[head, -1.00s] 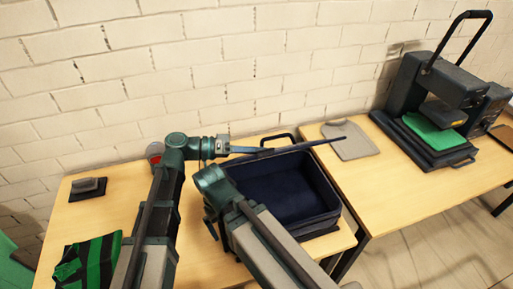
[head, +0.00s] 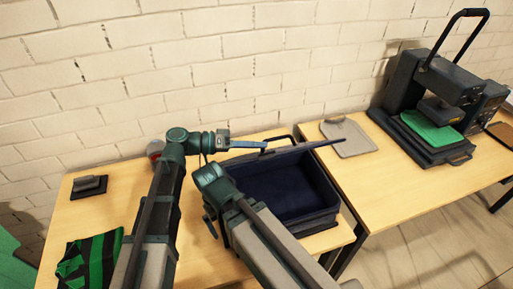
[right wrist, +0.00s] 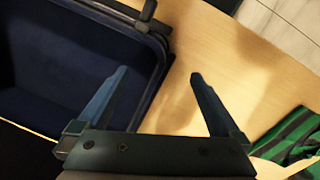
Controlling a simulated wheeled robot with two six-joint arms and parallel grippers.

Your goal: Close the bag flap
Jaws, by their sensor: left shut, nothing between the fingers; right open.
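The dark navy bag (head: 322,217) stands open on the left table, its empty-looking blue interior facing up. Its flap (head: 305,150) shows nearly edge-on as a thin dark strip along the back, raised above the opening, with its tip sticking out to the right. My left gripper (head: 264,146) is shut and empty at the flap's left part; I cannot tell whether it touches. My right gripper is open and empty in the right wrist view (right wrist: 158,78), over the table beside the bag rim (right wrist: 160,75).
A green and black striped cloth (head: 92,258) lies at the front left, and a small dark block on a pad (head: 90,186) behind it. On the right table are a grey folded garment (head: 347,138) and a heat press (head: 440,90). A gap separates the tables.

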